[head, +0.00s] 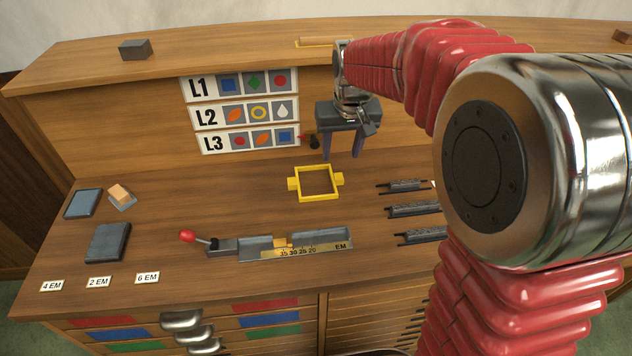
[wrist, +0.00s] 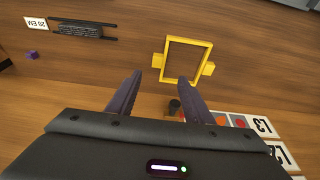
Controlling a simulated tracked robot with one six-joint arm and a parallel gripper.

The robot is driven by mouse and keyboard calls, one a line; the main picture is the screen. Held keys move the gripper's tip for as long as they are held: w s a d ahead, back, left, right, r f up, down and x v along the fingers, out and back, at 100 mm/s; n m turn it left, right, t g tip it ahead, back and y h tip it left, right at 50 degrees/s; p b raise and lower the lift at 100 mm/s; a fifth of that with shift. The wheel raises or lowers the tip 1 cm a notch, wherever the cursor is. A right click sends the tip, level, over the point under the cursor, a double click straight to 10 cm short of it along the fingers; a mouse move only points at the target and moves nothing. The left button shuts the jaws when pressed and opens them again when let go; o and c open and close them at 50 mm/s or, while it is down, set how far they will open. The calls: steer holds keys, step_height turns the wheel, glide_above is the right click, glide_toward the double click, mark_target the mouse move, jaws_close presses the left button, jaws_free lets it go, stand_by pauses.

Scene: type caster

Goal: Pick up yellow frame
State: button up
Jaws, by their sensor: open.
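The yellow frame (head: 316,197) is a thin square with a small block on its left and right sides. It lies flat on the wooden desk, near the middle. It also shows in the wrist view (wrist: 165,62), beyond my fingertips. My gripper (head: 342,157) is open and empty, with two dark fingers pointing down. It is above and behind the frame, close to the upright back panel, and apart from the frame. In the wrist view my gripper (wrist: 150,80) has its fingertips spread just short of the frame's near edge.
A red-knobbed lever (head: 187,236) and a metal ruler slide (head: 300,244) lie in front of the frame. Dark racks (head: 405,186) lie to its right. A dark knob (head: 314,142) sticks out by the sign panel (head: 236,114).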

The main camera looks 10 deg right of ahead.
glide_above(337, 176)
steer(key=s, duration=0.2)
step_height(337, 176, down, 6)
steer(key=shift+a+r, duration=0.1)
steer(key=shift+r, duration=0.05)
steer(key=shift+x, duration=2.6)
steer(key=shift+c, duration=0.5)
jaws_close()
